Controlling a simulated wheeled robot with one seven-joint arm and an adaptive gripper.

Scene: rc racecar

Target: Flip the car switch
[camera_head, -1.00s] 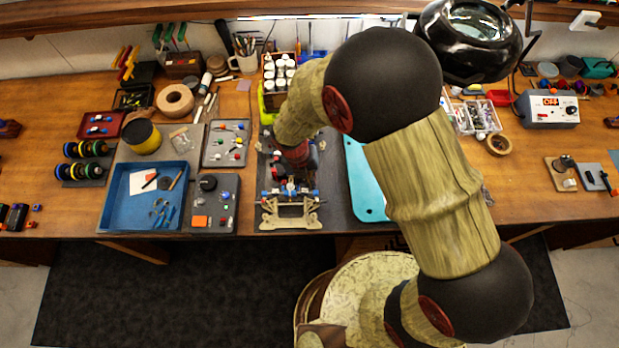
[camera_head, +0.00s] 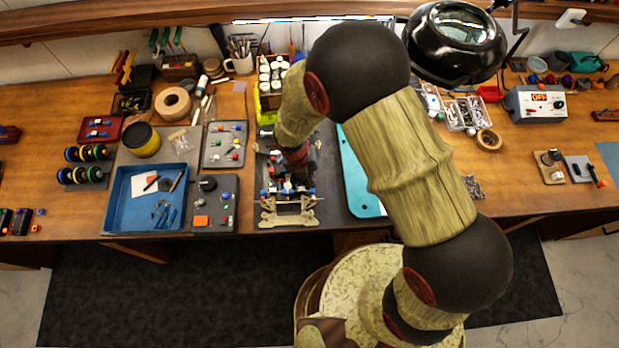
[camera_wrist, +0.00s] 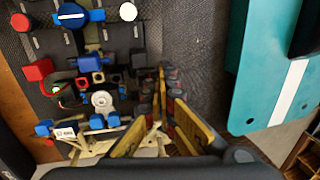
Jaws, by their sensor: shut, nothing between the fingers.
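The car is a bare chassis with blue, red and black parts (camera_head: 290,188) on a pale wooden stand (camera_head: 290,216) in the head view. In the wrist view, the chassis (camera_wrist: 97,78) fills the left, with a red block, a blue part, wires and a round grey disc. I cannot tell which small part is the switch. My gripper (camera_wrist: 168,92) is shut and empty, with its yellow fingers just right of the chassis. I cannot tell whether the fingers touch it. In the head view my arm hides the fingertips and part of the car.
A teal panel with a white stripe (camera_wrist: 270,75) lies right of the car; it also shows in the head view (camera_head: 362,190). A blue tray (camera_head: 125,215) and a grey parts tray (camera_head: 228,213) are at left. A bottle rack (camera_head: 267,102) stands behind. Dark mat is clear between car and panel.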

